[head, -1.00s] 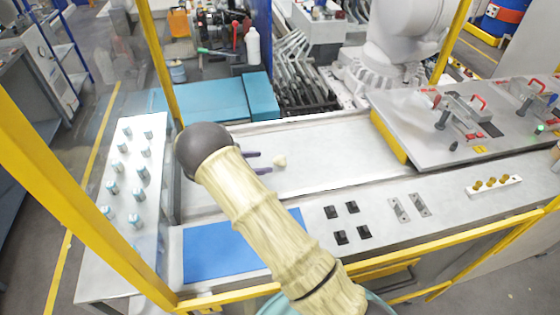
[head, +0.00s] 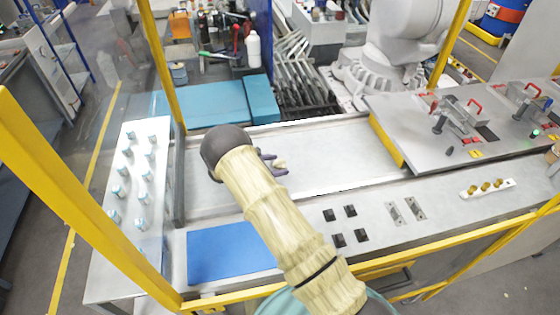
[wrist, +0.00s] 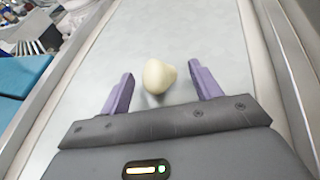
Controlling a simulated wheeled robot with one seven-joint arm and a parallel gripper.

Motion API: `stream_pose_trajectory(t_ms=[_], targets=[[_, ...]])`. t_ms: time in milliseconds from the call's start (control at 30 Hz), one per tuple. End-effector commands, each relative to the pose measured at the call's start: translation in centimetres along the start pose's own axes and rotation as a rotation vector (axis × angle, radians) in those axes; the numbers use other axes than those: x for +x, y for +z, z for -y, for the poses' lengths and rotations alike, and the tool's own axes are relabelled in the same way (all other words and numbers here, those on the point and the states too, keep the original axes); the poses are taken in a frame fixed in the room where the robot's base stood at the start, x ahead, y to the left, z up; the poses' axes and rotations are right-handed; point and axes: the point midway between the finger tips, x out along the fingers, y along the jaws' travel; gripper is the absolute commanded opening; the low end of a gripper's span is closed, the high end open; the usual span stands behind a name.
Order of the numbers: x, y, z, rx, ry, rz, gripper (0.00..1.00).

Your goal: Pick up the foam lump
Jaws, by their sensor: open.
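The foam lump (wrist: 159,76) is a small cream-coloured rounded piece lying on the grey tray surface. In the head view the lump (head: 280,163) shows just beyond my gripper's fingertips, partly hidden by them. My gripper (wrist: 160,84) is open, with its two purple fingers apart on either side of the lump's near part. No contact with the lump shows. In the head view my gripper (head: 275,164) is small beside my arm, which hides part of it.
The shallow metal tray (head: 340,150) is bare around the lump. A blue mat (head: 225,255) lies in front. A tilted fixture plate (head: 430,150) stands at the right. A panel with several pegs (head: 135,215) is at the left. A yellow frame (head: 440,245) runs along the front.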

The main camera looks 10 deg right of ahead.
Motion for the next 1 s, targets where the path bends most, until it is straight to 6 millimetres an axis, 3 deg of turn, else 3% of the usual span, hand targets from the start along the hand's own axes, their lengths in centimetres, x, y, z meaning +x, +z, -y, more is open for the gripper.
stream_pose_trajectory(t_ms=[133,600,633,867,1000], targets=[[0.8,-0.06,-0.02,0.0,0.002,-0.001,0.63],[0.83,-0.06,-0.01,0.0,0.001,-0.001,0.63],[0.84,-0.06,-0.01,0.001,0.001,-0.001,0.61],[0.86,-0.04,0.0,0.001,0.0,-0.001,0.18],[0.86,-0.04,0.0,0.001,0.0,0.0,0.17]])
